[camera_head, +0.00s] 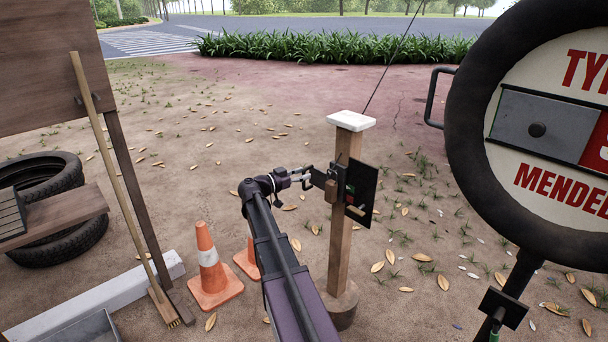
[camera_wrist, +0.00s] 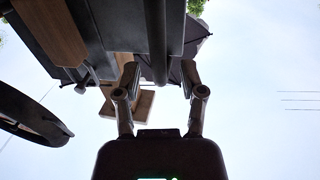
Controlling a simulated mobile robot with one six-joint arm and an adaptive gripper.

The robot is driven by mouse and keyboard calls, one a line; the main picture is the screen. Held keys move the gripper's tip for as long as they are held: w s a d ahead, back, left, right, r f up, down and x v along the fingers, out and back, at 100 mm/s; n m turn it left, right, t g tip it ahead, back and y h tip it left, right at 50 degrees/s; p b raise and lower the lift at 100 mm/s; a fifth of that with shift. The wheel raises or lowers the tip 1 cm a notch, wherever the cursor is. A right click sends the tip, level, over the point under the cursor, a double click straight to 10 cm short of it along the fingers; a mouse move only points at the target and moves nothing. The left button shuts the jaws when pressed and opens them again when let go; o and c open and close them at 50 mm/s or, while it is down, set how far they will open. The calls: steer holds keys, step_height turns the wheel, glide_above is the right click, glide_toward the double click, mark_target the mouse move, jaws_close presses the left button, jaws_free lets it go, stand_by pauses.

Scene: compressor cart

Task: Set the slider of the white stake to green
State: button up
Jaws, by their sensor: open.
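The white stake is a wooden post (camera_head: 341,240) with a white cap (camera_head: 351,121), standing upright on a round wooden base. A dark slider panel (camera_head: 362,188) is fixed to it below the cap, seen nearly edge-on. Small red and green patches show on the panel, but the slider's exact setting is too small to tell. My gripper (camera_head: 308,178) is at the panel's left side. In the wrist view my open fingers (camera_wrist: 159,75) stand either side of a dark round bar (camera_wrist: 158,35), apparently the slider's handle. I cannot tell whether they touch it.
A large round sign (camera_head: 464,120) with a grey sliding plate (camera_head: 520,122) stands close on the right. Orange cones (camera_head: 211,270) stand left of my arm. A broom (camera_head: 115,170), tyres (camera_head: 42,172) and a wooden board (camera_head: 50,60) are at left. Leaf-strewn ground behind the stake is open.

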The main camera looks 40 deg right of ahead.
steer(key=w+a, duration=0.1)
steer(key=a, duration=1)
steer(key=shift+w, duration=0.1)
stand_by(0.4)
steer(key=s+a+f+n+t+y, duration=0.1)
steer(key=s+a+f+n+y, duration=0.4)
steer(key=a+f, duration=0.2)
steer(key=s+a+f+n+t+y, duration=0.1)
steer(key=s+a+f+n+y, duration=0.4)
steer(key=a+f+n, duration=0.15)
steer(key=s+a+f+n+y+p, duration=0.15)
steer(key=s+a+n+y, duration=0.25)
steer(key=a, duration=0.5)
steer(key=s+a+f+n+y, duration=0.3)
steer(key=s+a+n+y, duration=0.1)
steer(key=a, duration=0.5)
step_height(320, 180, up, 35)
steer(key=p, duration=3.4)
steer(key=shift+s+d+f, duration=0.15)
steer(key=shift+d, duration=0.15)
